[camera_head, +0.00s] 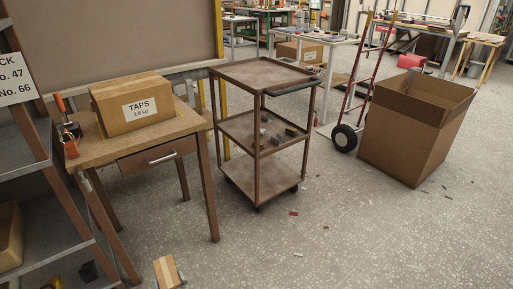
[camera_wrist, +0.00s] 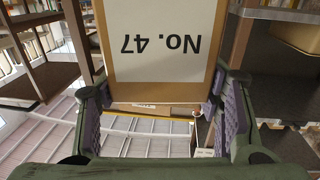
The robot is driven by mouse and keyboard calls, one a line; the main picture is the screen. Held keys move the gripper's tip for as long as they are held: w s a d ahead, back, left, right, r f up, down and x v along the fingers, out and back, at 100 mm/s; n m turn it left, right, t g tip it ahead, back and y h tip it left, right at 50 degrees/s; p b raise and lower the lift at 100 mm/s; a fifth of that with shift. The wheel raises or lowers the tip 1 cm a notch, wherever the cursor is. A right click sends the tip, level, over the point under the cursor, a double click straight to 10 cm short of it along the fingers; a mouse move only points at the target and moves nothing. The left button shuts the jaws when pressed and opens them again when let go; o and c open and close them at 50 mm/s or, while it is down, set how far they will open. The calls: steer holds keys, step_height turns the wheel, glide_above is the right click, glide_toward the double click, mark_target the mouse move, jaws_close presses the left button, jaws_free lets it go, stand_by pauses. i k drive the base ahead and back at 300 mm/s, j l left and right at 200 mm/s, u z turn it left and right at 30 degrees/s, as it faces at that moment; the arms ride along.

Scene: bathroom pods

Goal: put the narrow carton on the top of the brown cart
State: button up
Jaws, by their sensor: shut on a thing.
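A narrow carton with a white "No. 47" label (camera_wrist: 160,62), upside down in the wrist view, sits between the two fingers of my gripper (camera_wrist: 158,95). My gripper is shut on it. In the head view, a small taped carton (camera_head: 166,272) shows at the bottom edge, cut off by the frame; it looks like the same carton, in front of the brown cart and to its left. The brown cart (camera_head: 262,73) stands in the middle with three shelves. Its top is bare. Several small grey pieces lie on its middle shelf.
A wooden table (camera_head: 185,122) with a "TAPS" carton (camera_head: 133,104) and red-handled tools stands left of the cart. A metal rack (camera_head: 50,250) is at the far left. A large open box (camera_head: 410,135) and a red hand truck (camera_head: 345,136) stand right. Floor before the cart is mostly clear, with small scraps.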

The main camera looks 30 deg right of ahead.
mark_target(254, 79)
steer(key=l+u, duration=0.25)
steer(key=l, duration=0.8)
steer(key=l+u, duration=0.3)
steer(key=l, duration=0.7)
